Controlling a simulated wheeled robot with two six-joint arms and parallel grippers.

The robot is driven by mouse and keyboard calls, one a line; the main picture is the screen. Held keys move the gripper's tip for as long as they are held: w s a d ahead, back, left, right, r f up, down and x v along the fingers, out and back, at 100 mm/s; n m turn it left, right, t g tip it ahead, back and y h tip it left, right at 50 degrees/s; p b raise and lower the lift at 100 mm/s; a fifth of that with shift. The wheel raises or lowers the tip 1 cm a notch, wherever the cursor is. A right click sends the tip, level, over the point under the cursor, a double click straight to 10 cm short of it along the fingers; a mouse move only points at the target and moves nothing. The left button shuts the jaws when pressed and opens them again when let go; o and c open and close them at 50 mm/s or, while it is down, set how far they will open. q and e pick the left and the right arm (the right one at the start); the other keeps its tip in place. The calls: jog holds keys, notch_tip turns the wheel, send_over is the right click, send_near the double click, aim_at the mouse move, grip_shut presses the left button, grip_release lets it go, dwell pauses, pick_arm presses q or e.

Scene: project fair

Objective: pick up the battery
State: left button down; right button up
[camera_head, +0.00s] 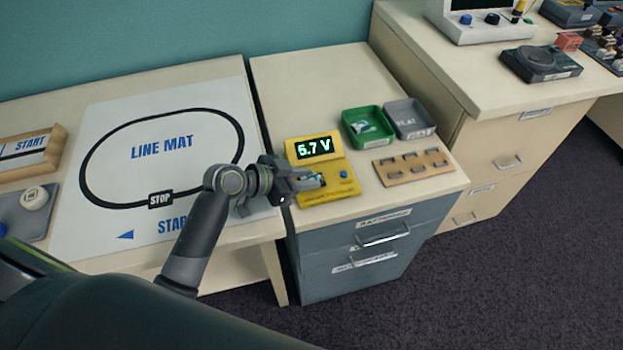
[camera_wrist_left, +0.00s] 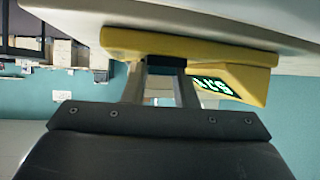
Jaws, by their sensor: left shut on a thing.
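The yellow battery tester (camera_head: 327,193) sits on the cabinet top, its lit green display reading about 5.7 V. My left gripper (camera_head: 312,182) reaches over the tester's front part from the left. It is shut on the battery (camera_head: 317,180), a small thing mostly hidden between the fingers. In the left wrist view the gripper (camera_wrist_left: 160,72) is close against the yellow tester (camera_wrist_left: 190,47), and the battery is hard to make out. I cannot tell whether the battery is still touching the tester. My right gripper is not in view.
A green tray (camera_head: 368,137) and a grey tray (camera_head: 409,134) stand behind a wooden slotted board (camera_head: 412,176), right of the tester. The line mat (camera_head: 160,130) lies on the table at left. The cabinet top behind the tester is clear.

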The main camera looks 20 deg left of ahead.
pick_arm(q)
notch_tip(320, 180, up, 10)
jog(key=shift+p, duration=0.4)
jog(key=shift+r, duration=0.1)
dwell(1.0)
